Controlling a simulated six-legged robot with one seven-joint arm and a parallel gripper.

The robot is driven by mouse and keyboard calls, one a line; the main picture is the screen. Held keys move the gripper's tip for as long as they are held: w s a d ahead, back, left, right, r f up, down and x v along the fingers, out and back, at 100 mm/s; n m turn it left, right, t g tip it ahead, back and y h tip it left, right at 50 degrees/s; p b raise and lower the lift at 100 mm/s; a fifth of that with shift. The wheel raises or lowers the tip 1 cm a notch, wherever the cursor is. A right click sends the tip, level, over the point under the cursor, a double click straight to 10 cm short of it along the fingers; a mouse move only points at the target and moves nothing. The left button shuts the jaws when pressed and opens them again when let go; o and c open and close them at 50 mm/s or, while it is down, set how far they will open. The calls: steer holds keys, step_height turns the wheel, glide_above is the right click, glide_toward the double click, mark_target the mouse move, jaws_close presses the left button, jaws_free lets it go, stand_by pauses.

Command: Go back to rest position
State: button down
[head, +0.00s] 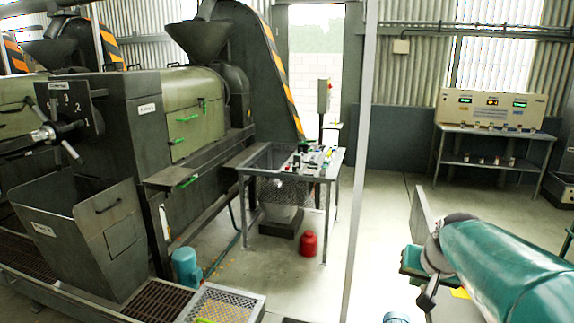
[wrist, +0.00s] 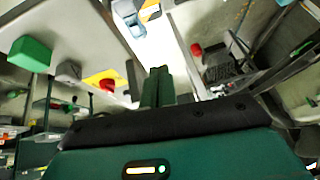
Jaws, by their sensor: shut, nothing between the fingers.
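My gripper (wrist: 158,74) shows in the wrist view as two dark green fingers pressed together, with nothing between them. Nothing touches the fingertips there. In the head view my teal arm reaches in from the lower right, and I cannot clearly make out the fingers there.
A grey work table (head: 329,172) with small items stands beside the expeller (head: 190,113). A red canister (head: 308,244) sits on the floor. A pale post (head: 359,150) rises left of my arm. In the wrist view, a green block (wrist: 30,53) and a red button (wrist: 106,84) are left of the fingers.

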steer(key=s+a+n, duration=0.2)
steer(key=s+a, duration=0.4)
steer(key=s, duration=0.3)
steer(key=s+a+f+n, duration=0.1)
steer(key=s+a+n, duration=0.1)
steer(key=s+a, duration=0.5)
steer(key=shift+s+g+y, duration=0.3)
steer(key=shift+s, duration=0.95)
steer(key=shift+d, duration=0.1)
